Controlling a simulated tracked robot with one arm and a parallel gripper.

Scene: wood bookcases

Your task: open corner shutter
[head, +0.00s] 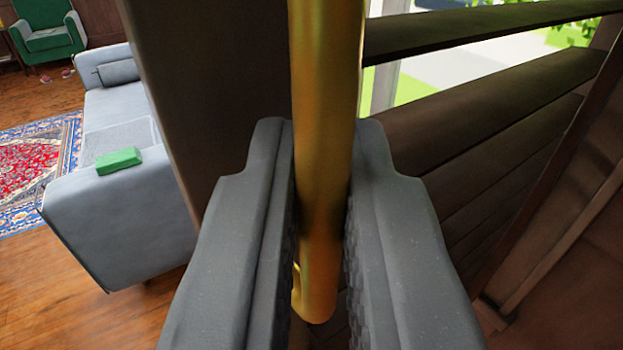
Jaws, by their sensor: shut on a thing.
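A dark wood shutter (480,110) with slanted slats fills the right side of the head view. Its dark frame post (210,90) stands left of centre. A shiny brass handle bar (325,80) runs upright in front of the shutter, close to the camera. My gripper (320,170) has one grey finger on each side of the bar and is shut on it. The bar's rounded lower end shows between the fingers. Bright green and grey outdoors shows through gaps between the upper slats. The shutter's hinge side is not clear.
A grey sofa (125,220) with a green book-like block (119,159) on its arm stands at left. A patterned red and blue rug (38,170) lies on the wood floor (60,300). A green armchair (47,32) is far back. Open floor shows at lower left.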

